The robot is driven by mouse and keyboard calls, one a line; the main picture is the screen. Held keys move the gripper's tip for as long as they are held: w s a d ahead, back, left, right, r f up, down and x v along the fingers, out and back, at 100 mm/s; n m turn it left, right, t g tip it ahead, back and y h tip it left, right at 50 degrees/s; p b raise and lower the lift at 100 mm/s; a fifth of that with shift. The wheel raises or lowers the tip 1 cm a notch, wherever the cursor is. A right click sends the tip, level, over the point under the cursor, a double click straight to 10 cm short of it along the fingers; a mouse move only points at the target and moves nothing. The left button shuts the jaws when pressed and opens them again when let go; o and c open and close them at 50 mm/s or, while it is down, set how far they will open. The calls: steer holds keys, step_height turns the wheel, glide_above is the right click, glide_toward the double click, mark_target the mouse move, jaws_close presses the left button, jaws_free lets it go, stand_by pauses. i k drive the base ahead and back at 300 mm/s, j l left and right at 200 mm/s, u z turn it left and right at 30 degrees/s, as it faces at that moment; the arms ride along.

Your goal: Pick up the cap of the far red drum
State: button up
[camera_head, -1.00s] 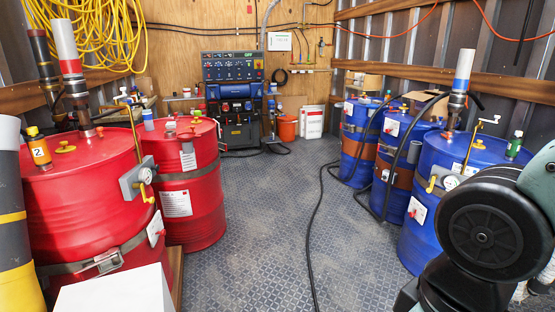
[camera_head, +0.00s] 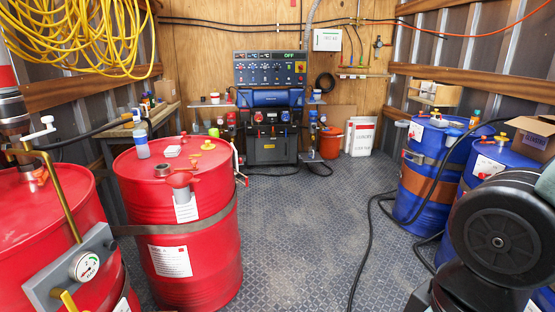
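The far red drum (camera_head: 165,225) stands left of centre, upright, with a band around its middle and white labels. On its lid are a dark round opening (camera_head: 163,171), a red cap-like piece (camera_head: 179,180) at the front rim, a yellow fitting (camera_head: 208,146), a small white item (camera_head: 172,151) and a clear bottle with a blue top (camera_head: 141,145). I cannot tell for certain which piece is the drum's cap. My gripper is not in view; only a dark, rounded part of my arm shows at the lower right, well away from the drum.
The near red drum (camera_head: 45,225) with a gauge and brass pipe stands at the lower left. Blue drums (camera_head: 415,195) line the right, with a black hose (camera_head: 368,240) on the floor. A control machine (camera_head: 270,110) stands at the back.

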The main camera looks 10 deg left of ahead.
mark_target(209, 147)
steer(key=i+u, duration=0.25)
steer(key=i, duration=0.7)
steer(key=i+l+u, duration=0.2)
steer(key=i, duration=0.8)
steer(key=i+u, duration=0.5)
steer(key=i+l+u, duration=0.15)
steer(key=i+u, duration=0.3)
steer(key=i+l+u, duration=0.35)
steer(key=i+u, duration=0.15)
steer(key=i, duration=0.05)
